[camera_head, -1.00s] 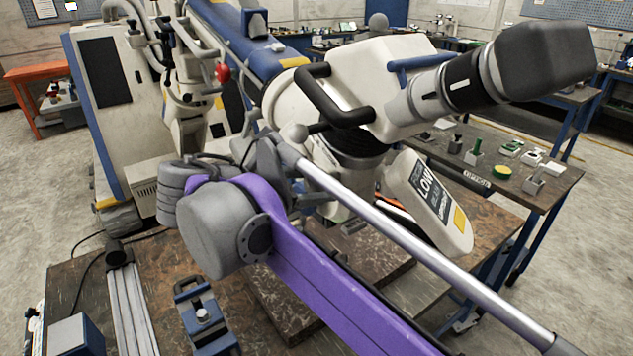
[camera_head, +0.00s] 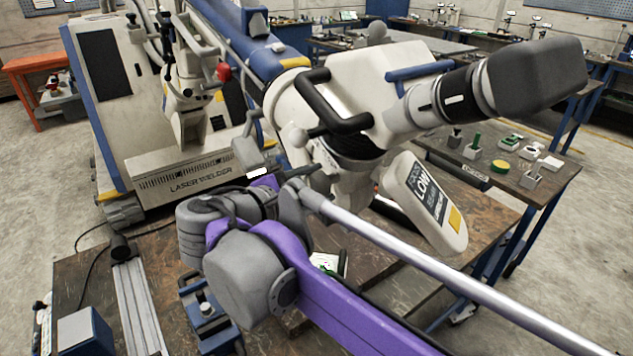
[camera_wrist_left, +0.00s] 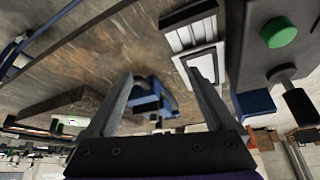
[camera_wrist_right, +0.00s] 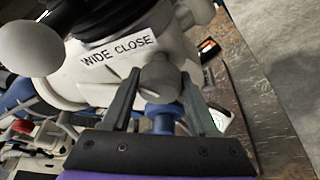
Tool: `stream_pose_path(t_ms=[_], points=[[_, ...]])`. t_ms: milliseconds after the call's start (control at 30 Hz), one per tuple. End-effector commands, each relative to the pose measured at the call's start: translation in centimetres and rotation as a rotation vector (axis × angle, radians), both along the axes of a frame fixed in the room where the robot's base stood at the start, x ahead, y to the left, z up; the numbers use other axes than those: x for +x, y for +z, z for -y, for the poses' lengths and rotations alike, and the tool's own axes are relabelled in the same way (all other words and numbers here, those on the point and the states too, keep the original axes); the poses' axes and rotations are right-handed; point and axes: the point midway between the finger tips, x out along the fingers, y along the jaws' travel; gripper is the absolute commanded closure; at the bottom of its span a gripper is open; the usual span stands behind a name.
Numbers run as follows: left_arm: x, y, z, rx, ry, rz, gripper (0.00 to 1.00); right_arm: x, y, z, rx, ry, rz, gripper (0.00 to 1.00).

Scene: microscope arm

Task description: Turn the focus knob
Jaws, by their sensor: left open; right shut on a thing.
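The microscope head (camera_head: 365,90) is a cream body with black and blue handles on a jointed arm above the bench. In the right wrist view a grey knob (camera_wrist_right: 158,82) on a blue collar sits beside the "WIDE CLOSE" label (camera_wrist_right: 118,50). My right gripper (camera_wrist_right: 160,75) has a finger on each side of this knob and is shut on it.
A cream LOW panel (camera_head: 425,200) hangs below the microscope head. The laser welder (camera_head: 190,178) stands behind at left. A side bench (camera_head: 470,180) with small parts is at right.

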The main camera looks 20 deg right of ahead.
Motion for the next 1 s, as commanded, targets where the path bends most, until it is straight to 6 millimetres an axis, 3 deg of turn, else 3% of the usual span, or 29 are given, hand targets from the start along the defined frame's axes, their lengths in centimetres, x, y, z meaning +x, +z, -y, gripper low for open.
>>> stream_pose_path(t_ms=[400, 433, 567, 1000], points=[[0.01, 0.03, 0.0, 0.0, 0.0, 0.0, 0.11, 0.0, -0.04, -0.03, 0.003, 0.001, 0.006, 0.96], [0.01, 0.03, 0.0, 0.0, 0.0, 0.0, 0.11, 0.0, -0.04, -0.03, 0.003, 0.001, 0.006, 0.37], [0.01, 0.03, 0.0, 0.0, 0.0, 0.0, 0.11, 0.0, -0.03, -0.01, 0.002, 0.0, 0.006, 0.13], [-0.02, -0.05, 0.0, 0.0, 0.0, 0.0, 0.11, -0.58, 0.25, -0.93, 0.003, 0.004, 0.007, 0.11]])
